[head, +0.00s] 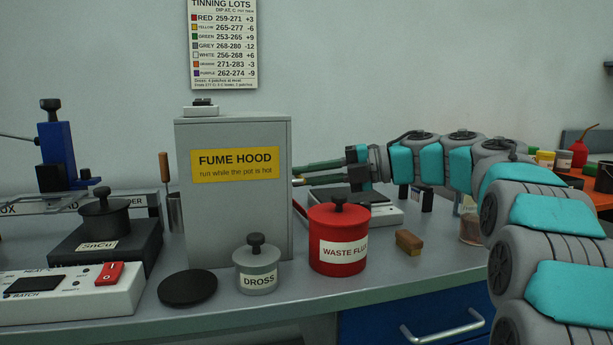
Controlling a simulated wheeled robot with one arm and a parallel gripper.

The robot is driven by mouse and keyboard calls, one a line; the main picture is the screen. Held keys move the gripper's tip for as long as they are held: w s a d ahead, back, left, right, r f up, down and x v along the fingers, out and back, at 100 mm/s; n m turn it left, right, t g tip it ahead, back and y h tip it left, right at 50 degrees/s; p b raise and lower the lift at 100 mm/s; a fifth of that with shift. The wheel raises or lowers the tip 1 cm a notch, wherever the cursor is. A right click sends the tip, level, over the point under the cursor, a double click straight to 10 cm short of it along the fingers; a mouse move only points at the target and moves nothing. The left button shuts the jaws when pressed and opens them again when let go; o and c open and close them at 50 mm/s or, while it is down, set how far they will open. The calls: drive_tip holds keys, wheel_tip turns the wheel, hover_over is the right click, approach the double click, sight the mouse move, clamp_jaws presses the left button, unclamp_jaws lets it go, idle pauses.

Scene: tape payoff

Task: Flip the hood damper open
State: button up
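The grey fume hood (235,225) stands upright on the bench, left of centre, with a yellow label on its front.
A red waste flux pot (338,255), a grey dross pot (257,278) and a black disc (187,288) stand in front of the hood. A brown block (408,242) lies right of the red pot. A white device (365,207) sits below my gripper. The left side is crowded.

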clamp_jaws()
drive_tip(key=shift+f+b, duration=0.2)
drive_tip(key=shift+b, duration=0.5)
drive_tip(key=n+y+b, duration=0.1)
drive_tip(key=n+b, duration=0.1)
drive_tip(key=b, duration=0.2)
drive_tip(key=r+n+y+b, duration=0.1)
drive_tip(key=n+b, duration=0.1)
drive_tip(key=b, duration=0.3)
drive_tip(key=r+n+y+b, duration=0.1)
drive_tip(key=n+b, duration=0.1)
drive_tip(key=b, duration=0.2)
drive_tip(key=shift+s+d+t+b, duration=0.1)
drive_tip(key=shift+s+t+b, duration=0.2)
drive_tip(key=shift+s, duration=0.05)
drive_tip(key=shift+r+n, duration=0.1)
drive_tip(key=shift+n, duration=0.2)
